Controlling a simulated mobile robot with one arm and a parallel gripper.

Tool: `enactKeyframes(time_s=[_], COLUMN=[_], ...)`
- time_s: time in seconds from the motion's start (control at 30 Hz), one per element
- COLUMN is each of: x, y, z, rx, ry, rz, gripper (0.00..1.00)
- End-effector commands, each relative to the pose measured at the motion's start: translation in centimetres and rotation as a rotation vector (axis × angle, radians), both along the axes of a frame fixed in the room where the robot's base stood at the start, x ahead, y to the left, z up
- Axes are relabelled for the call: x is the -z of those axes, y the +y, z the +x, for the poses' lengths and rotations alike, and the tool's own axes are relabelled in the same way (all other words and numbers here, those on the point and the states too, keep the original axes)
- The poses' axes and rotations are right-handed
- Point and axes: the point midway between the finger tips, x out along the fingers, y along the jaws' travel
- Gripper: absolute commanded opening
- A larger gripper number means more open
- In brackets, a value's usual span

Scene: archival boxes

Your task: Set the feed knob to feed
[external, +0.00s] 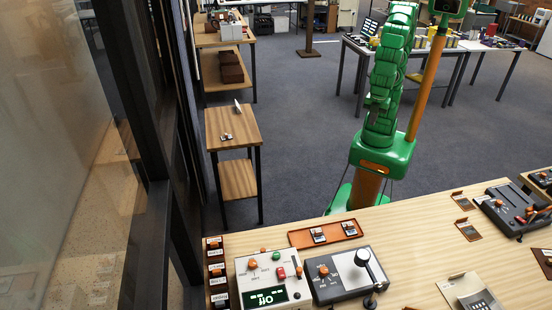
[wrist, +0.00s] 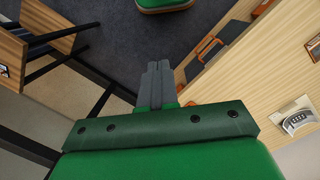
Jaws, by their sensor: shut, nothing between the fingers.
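Two control units stand on the near wooden table in the external view. The pale unit (external: 246,287) has an orange knob (external: 252,264), a green button, a red switch and a dark display reading "Off" upside down. The grey unit (external: 325,290) beside it has an orange knob (external: 323,270) and a black lever with a round end. The lettering around the knobs is too small to read, so I cannot tell which is the feed knob or its setting. My gripper (wrist: 155,66) is shut and empty in the wrist view, apart from both units.
An orange tray (external: 301,237) with small items lies behind the units. Small labelled boxes (external: 215,265) line the table's left end. Another dark device (external: 515,208) stands at the right. A small side table (external: 232,127) and dark window frame are at the left.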

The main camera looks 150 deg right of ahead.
Motion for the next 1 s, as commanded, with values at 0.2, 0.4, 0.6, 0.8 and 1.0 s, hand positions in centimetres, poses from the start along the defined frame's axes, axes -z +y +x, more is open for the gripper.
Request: enactKeyframes(time_s=[0.2, 0.4, 0.6, 0.8, 1.0], x=[-0.9, -1.6, -2.1, -2.4, -2.4], y=[0.5, 1.1, 1.9, 2.8, 3.8], z=[4.7, 9.0, 13.3, 17.6, 21.8], rx=[-0.031, -0.052, -0.068, -0.079, -0.084], ry=[-0.026, -0.054, -0.082, -0.113, -0.142], rz=[-0.019, -0.037, -0.051, -0.066, -0.083], gripper=[0.00, 0.00, 0.00, 0.00, 0.00])
